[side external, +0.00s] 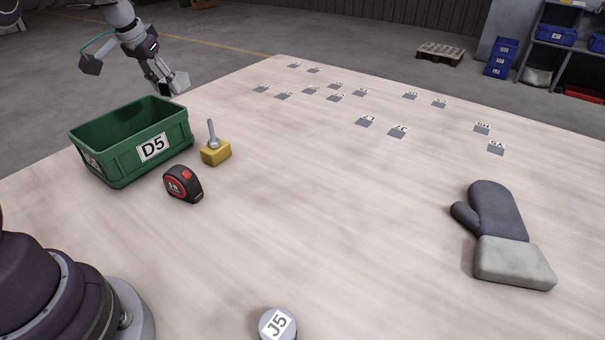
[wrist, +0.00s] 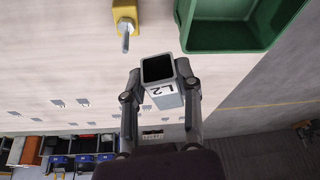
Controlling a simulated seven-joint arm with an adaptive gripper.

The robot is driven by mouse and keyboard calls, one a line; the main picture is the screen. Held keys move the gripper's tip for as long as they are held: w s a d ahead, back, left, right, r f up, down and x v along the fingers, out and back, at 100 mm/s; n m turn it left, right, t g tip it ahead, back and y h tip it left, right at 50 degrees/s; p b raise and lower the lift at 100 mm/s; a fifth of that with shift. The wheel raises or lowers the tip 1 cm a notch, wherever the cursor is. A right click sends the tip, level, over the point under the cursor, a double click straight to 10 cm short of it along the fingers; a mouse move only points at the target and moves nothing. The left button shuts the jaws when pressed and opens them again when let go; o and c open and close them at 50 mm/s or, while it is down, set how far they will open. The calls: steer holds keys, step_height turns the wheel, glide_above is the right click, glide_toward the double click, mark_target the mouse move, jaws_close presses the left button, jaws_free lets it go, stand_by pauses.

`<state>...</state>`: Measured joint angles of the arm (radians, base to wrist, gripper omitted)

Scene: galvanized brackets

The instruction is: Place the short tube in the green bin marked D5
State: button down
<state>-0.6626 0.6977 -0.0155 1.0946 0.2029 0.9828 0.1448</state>
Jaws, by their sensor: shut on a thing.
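The short tube (wrist: 165,98) is a grey square tube with a dark open end and a white label that seems to read L2, upside down in the wrist view. My gripper (wrist: 160,90) is shut on it, one finger at each side. In the side view, my gripper (side external: 166,84) holds the tube (side external: 180,83) raised beyond the far side of the bin, apart from it. The green bin (side external: 119,166), marked D5, stands at the table's left; its inside floor is hidden in the side view. The bin also shows at the upper right of the wrist view (wrist: 222,46).
A yellow block with an upright metal bolt (side external: 216,153) stands right of the bin, and a tape measure (side external: 183,184) lies before it. A grey mitt (side external: 497,225), a round J5 piece (side external: 278,325) and several labelled grey plates (side external: 397,132) lie elsewhere. The table's middle is clear.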

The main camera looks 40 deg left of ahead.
steer(key=s+a+n+g+y, duration=0.15)
steer(key=s+a+n, duration=0.35)
steer(key=s+a, duration=0.55)
steer(key=shift+t, duration=0.25)
steer(key=f, duration=0.5)
steer(key=w+f, duration=0.1)
steer(key=f, duration=0.9)
steer(key=shift+w, duration=0.15)
steer(key=c, duration=0.8)
jaws_free()
